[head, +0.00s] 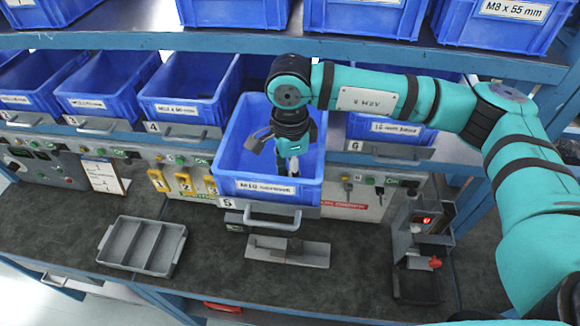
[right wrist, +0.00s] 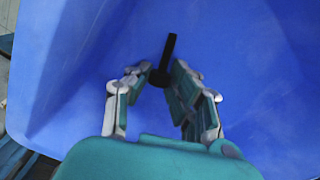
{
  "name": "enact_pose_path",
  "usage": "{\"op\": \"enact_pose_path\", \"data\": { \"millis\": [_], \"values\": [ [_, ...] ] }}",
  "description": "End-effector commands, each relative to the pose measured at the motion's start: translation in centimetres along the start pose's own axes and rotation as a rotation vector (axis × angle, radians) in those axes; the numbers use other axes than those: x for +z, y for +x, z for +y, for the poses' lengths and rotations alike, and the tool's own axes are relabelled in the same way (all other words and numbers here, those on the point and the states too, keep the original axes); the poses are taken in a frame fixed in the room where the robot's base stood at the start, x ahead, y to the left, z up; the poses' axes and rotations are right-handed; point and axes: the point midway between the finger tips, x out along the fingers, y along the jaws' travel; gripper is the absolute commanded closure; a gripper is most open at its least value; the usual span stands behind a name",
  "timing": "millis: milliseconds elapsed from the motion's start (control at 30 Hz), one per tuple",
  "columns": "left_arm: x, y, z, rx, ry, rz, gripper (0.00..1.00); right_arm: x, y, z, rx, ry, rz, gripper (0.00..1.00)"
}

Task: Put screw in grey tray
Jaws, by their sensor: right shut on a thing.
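My right gripper (head: 289,165) reaches down into the blue bin (head: 268,187) with the M10 label and the number 5. In the right wrist view its fingertips are closed around a black screw (right wrist: 168,57) against the bin's blue inside. The screw's head is near the fingertips and its shaft points away from the gripper. The screw cannot be made out in the head view. The grey tray (head: 131,267) lies on the dark bench at the left; its compartments look empty. My left gripper is not in view.
More blue bins (head: 184,95) stand in a row left of bin 5, with others on the shelf above. A grey metal plate (head: 310,254) lies on the bench below bin 5. A device with a red light (head: 422,225) stands at the right. Bench between tray and plate is clear.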

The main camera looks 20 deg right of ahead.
Motion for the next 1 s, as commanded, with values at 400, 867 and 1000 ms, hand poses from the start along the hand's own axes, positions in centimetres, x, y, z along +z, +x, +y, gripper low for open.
{"op": "enact_pose_path", "data": {
  "millis": [400, 867, 1000],
  "values": [
    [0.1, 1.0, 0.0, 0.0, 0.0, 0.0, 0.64, 0.0, 0.6, 0.0, 0.0, 0.001, -0.001, 1.0],
    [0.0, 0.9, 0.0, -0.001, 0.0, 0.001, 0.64, 0.0, 0.5, 0.0, 0.0, 0.001, 0.0, 0.56],
    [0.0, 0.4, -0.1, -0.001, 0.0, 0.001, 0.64, 0.0, 0.3, 0.0, 0.001, 0.001, 0.0, 0.56]
  ]
}}
